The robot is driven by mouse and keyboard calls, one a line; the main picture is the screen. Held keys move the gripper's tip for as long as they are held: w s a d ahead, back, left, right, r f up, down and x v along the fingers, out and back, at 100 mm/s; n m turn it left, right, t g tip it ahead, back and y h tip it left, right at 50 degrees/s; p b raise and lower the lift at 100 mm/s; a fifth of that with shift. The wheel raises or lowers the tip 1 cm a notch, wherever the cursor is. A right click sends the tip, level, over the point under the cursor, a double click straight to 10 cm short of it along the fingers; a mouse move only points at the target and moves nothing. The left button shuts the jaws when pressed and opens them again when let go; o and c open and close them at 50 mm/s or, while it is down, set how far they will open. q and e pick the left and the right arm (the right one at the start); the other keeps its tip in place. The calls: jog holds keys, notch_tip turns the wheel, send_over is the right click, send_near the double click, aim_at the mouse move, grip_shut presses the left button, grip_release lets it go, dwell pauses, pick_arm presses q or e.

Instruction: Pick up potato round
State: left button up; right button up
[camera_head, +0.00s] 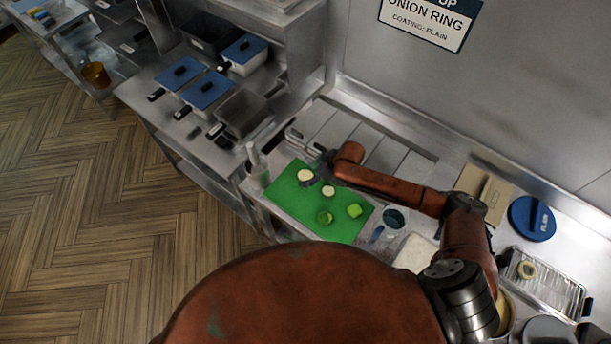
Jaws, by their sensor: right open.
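A pale round slice (305,175), which looks like a potato round, lies on the green cutting board (288,200) near its far left part. A second, smaller pale round (328,191) lies just to its right and nearer. My right gripper (316,172) reaches in from the right over the far edge of the board. It is open, small and dark in the picture, with its fingers close to the first round; I cannot tell whether they touch it. My left gripper is not in view.
Two green pieces (354,210) (325,217) lie on the board's nearer part. A clear container (257,168) stands at the board's left end. A blue-rimmed cup (393,219) stands to the right. A wire rack (545,284) and blue lid (532,218) are farther right.

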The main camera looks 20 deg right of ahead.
jog(key=shift+c, duration=0.3)
jog(key=c, duration=0.9)
jog(key=shift+r, duration=0.1)
